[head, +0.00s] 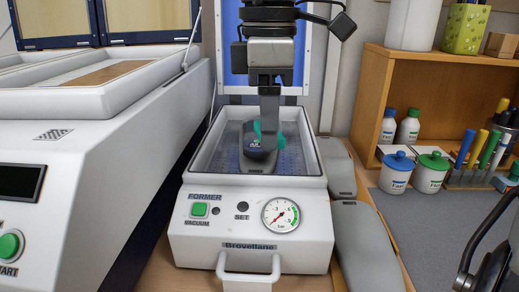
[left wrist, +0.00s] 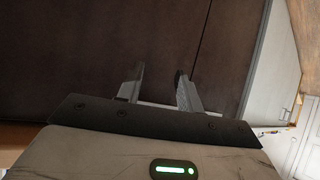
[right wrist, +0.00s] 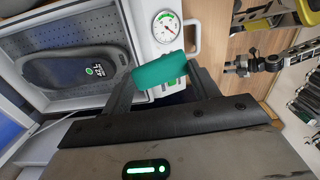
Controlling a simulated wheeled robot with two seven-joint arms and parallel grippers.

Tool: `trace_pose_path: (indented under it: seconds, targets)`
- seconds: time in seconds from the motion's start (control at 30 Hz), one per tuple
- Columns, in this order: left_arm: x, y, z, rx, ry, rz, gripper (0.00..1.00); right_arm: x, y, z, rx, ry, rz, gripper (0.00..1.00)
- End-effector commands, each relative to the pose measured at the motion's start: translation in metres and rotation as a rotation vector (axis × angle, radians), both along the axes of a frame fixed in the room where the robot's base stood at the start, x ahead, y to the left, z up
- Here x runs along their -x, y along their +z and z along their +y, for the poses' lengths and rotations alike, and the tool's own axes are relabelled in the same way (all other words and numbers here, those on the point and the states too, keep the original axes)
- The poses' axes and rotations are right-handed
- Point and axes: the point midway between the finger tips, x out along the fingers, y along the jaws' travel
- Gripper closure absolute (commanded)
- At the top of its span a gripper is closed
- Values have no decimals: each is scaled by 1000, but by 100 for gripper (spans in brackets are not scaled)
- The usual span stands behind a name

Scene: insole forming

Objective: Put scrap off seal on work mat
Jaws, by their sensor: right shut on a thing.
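The teal-green scrap (right wrist: 160,70) is between the fingers of my right gripper (right wrist: 165,85), which is shut on it. In the head view, my right gripper (head: 268,120) points down over the open tray of the white former, and teal shows on both sides of its fingers. A dark, insole-shaped piece (right wrist: 75,68) with a green mark lies in the former's tray. The seal is the pale rim (head: 313,150) around that tray. The grey work mat (head: 420,240) is at the right. My left gripper (left wrist: 160,85) is open and empty, before a dark brown surface.
The former's gauge (head: 281,215) and front handle (head: 248,262) face me. Grey pads (head: 365,245) lie right of it. Lidded pots (head: 431,172) and a pen rack (head: 480,170) stand at the mat's back. A larger white machine (head: 100,140) fills the left.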

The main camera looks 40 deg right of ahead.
Motion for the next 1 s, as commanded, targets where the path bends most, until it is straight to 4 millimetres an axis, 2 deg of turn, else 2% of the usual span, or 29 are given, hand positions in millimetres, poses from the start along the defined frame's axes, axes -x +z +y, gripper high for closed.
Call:
trace_pose_path:
  seconds: [0.1, 0.2, 0.33, 0.43, 0.67, 0.7, 0.9, 1.0]
  targets:
    - [-1, -2, 0, 2, 0, -2, 64, -4, -4, -3, 1, -158, -1, 60]
    - [-1, -2, 0, 3, 0, -1, 64, -7, -6, -5, 2, -235, -2, 60]
    - [-1, 2, 0, 1, 1, -2, 64, -14, -11, -15, 1, -272, 1, 60]
    - [-1, 8, 1, -5, 0, -2, 64, -26, -19, -33, -2, -274, 3, 60]
    - [1, 15, 3, -32, -4, 9, 64, -58, -44, -80, -1, -274, 4, 60]
    - [1, 12, 4, -37, -5, 15, 64, -61, -53, -86, 0, -272, 6, 60]
    - [3, 12, 5, -47, -7, 25, 64, -77, -87, -109, 2, -270, 3, 60]
    - [3, 11, 6, -49, -7, 25, 64, -82, -96, -114, 1, -268, -1, 60]
